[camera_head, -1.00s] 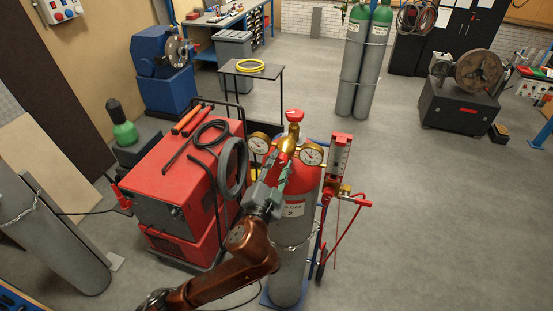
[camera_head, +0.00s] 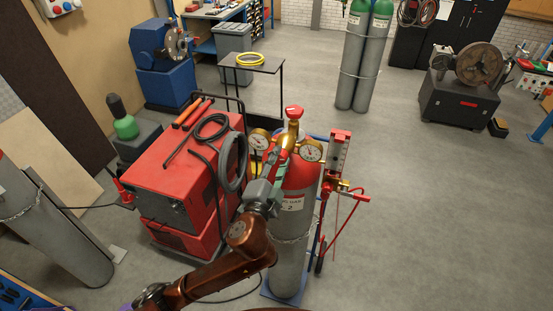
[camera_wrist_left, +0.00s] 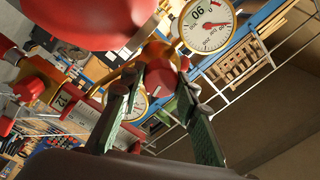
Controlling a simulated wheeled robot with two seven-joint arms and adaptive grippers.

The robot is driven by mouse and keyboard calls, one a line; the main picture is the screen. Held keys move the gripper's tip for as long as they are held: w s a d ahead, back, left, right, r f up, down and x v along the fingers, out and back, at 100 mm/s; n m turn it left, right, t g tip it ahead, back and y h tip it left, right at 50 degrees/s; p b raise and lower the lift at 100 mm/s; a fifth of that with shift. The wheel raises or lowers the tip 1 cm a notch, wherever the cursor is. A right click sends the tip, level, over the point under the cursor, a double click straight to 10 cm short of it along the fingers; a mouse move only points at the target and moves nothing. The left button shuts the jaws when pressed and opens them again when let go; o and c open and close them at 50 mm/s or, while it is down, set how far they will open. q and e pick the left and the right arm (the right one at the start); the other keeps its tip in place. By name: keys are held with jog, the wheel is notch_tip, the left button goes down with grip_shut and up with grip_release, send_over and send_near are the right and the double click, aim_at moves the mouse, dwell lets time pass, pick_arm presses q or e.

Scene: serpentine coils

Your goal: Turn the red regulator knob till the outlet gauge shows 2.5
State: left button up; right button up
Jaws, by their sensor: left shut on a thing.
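The red regulator knob (camera_wrist_left: 159,74) shows in the left wrist view between the fingertips of my left gripper (camera_wrist_left: 158,82), which is shut on it. In the head view my left gripper (camera_head: 281,160) reaches up to the brass regulator and hides the knob. Two round gauges flank the regulator: a left gauge (camera_head: 260,140) and a right gauge (camera_head: 311,151). In the left wrist view one gauge (camera_wrist_left: 207,25) shows its face and red needle clearly, while another is partly hidden behind the knob and finger. I cannot tell which is the outlet gauge, nor its exact reading. My right gripper is out of view.
The regulator stands on a gas cylinder (camera_head: 287,244) with a red shoulder and a red valve wheel (camera_head: 294,111). A red flowmeter stand (camera_head: 340,153) is close on the right. A red welding machine (camera_head: 190,165) with cables is close on the left.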

pick_arm(q)
jog(key=shift+r, duration=0.1)
jog(key=o, duration=1.2)
jog(key=shift+w, duration=0.1)
jog(key=shift+c, duration=0.2)
jog(key=v, duration=1.2)
